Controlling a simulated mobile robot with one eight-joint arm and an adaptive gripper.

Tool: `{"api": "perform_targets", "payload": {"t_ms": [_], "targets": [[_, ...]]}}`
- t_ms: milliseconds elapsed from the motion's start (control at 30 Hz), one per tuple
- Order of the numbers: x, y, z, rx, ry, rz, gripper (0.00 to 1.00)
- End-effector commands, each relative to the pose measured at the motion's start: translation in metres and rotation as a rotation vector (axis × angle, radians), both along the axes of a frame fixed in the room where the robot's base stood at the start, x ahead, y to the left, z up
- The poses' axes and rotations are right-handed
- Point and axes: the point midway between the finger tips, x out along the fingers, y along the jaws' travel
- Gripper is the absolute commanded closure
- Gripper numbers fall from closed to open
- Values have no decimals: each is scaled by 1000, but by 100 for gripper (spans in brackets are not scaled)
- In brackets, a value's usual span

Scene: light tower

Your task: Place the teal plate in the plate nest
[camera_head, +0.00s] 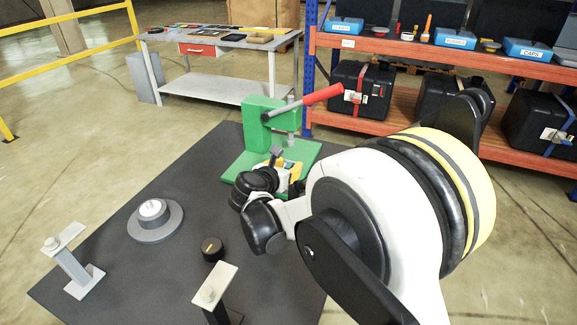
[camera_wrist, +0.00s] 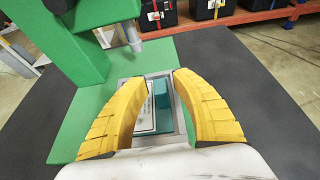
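My gripper (camera_wrist: 160,78) has two yellow fingers, spread apart, low over the base of the green press. It also shows in the head view (camera_head: 291,172), partly hidden by my arm. The teal plate (camera_wrist: 162,94) shows between and below the fingers in the wrist view, inside a grey rectangular frame that looks like the plate nest (camera_wrist: 184,118). A pale rectangular panel covers part of the teal. The left finger hides part of the frame. I see no clear contact between fingers and plate. The head view hides the plate and nest behind my gripper.
The green press (camera_head: 262,125) with its red-handled lever (camera_head: 322,95) stands right beside my gripper. The dark table (camera_head: 170,180) also bears a grey round base (camera_head: 155,228), a black knob (camera_head: 212,248) and two pale stands (camera_head: 75,262). The table's left half has clear patches.

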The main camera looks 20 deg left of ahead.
Motion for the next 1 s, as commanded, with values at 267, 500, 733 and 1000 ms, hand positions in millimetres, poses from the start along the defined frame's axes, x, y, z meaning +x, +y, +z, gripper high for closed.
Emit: {"api": "perform_targets", "payload": {"t_ms": [267, 500, 733, 1000], "targets": [[-52, 4, 26, -1, 0, 4, 68], [-95, 7, 42, -1, 0, 3, 68], [-109, 7, 46, 0, 0, 0, 68], [-106, -3, 49, 32, 11, -24, 68]]}}
